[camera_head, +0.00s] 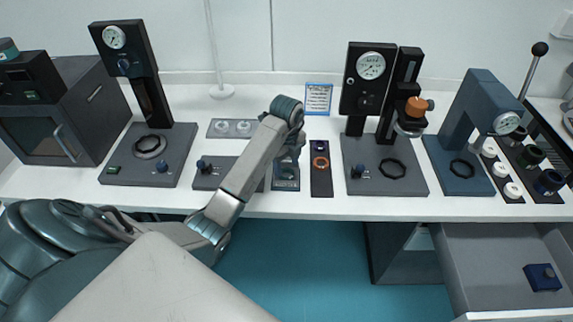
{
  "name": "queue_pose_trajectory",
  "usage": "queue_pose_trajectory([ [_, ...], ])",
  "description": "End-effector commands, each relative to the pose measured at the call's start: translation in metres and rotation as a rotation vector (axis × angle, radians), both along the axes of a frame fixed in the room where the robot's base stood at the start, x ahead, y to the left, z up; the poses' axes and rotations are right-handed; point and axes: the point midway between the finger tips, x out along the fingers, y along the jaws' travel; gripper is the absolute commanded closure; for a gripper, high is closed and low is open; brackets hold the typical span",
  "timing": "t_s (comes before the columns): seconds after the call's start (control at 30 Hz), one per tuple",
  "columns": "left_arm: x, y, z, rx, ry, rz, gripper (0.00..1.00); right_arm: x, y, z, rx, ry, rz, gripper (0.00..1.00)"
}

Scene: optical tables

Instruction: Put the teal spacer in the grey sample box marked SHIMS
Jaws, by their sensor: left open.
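My left arm reaches in from the lower left, and its wrist bends down over the middle of the bench. My left gripper (286,163) points down over a small grey tray (286,187) with a light label on its front edge. The gripper is open, but its fingers are small and partly hidden by the arm. I cannot make out a teal spacer for certain; the area under the gripper is largely covered. I cannot read SHIMS on any box, and the tray's label is too small to read. My right gripper is not in view.
A dark strip with an orange ring (321,162) lies right of the gripper. Gauge stands (160,150) (385,165) and a blue press (462,165) stand on the white bench. An open grey drawer (490,260) at lower right holds a dark blue box (542,277).

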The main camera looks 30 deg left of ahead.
Motion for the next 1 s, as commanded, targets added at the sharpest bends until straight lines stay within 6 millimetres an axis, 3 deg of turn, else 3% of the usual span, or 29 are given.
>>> queue_pose_trajectory([
  [0.03, 0.0, 0.0, 0.017, 0.001, -0.001, 0.0, 0.47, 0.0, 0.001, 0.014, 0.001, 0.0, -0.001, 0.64],
  [0.53, 0.0, 0.0, 0.086, 0.0, 0.0, 0.0, 0.47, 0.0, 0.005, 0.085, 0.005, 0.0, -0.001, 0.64],
  [0.7, 0.0, 0.0, 0.096, 0.0, 0.001, 0.0, 0.47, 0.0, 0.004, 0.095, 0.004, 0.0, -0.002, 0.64],
  [1.0, 0.0, 0.0, 0.095, 0.0, 0.001, 0.0, 0.47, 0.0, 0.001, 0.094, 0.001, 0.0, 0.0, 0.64],
])
